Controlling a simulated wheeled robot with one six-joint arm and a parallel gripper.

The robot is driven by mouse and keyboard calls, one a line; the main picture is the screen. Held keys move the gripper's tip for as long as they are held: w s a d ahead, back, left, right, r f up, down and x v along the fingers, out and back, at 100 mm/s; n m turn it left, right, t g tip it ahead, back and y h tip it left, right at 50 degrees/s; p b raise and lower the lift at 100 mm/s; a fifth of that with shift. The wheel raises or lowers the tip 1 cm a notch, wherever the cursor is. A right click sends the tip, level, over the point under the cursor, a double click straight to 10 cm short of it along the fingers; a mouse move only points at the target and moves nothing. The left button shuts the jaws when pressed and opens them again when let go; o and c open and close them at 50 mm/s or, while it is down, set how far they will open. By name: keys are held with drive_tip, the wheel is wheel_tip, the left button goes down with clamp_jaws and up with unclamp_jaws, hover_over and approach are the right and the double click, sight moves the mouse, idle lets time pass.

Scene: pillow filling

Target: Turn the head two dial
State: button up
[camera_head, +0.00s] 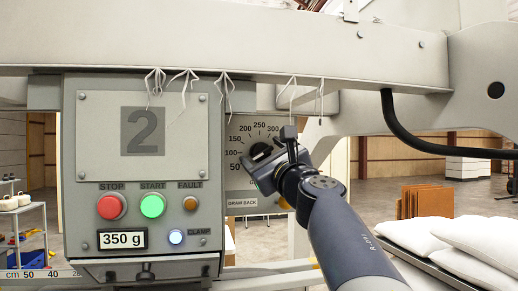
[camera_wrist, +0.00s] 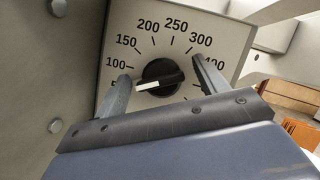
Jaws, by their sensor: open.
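The head two dial is a black round knob (camera_wrist: 160,78) with a white pointer, on a pale scale plate (camera_wrist: 120,20). In the wrist view the white pointer points left and slightly down, below the 100 mark. My gripper (camera_wrist: 161,69) is open, with one finger on each side of the knob. Whether either finger touches the knob cannot be told. In the head view the knob (camera_head: 260,151) is partly behind my gripper (camera_head: 265,168). The big panel (camera_head: 90,130) marked 2 stands left of the dial.
The panel has a red STOP button (camera_head: 111,207), a green START button (camera_head: 152,205), an orange FAULT lamp (camera_head: 190,203), a lit CLAMP lamp (camera_head: 176,237) and a display (camera_head: 122,239) reading 350 g. A beam (camera_head: 300,45) runs above. White pillows (camera_head: 430,232) lie at right.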

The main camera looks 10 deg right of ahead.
drive_tip(key=shift+c, duration=0.4)
drive_tip(key=c, duration=0.9)
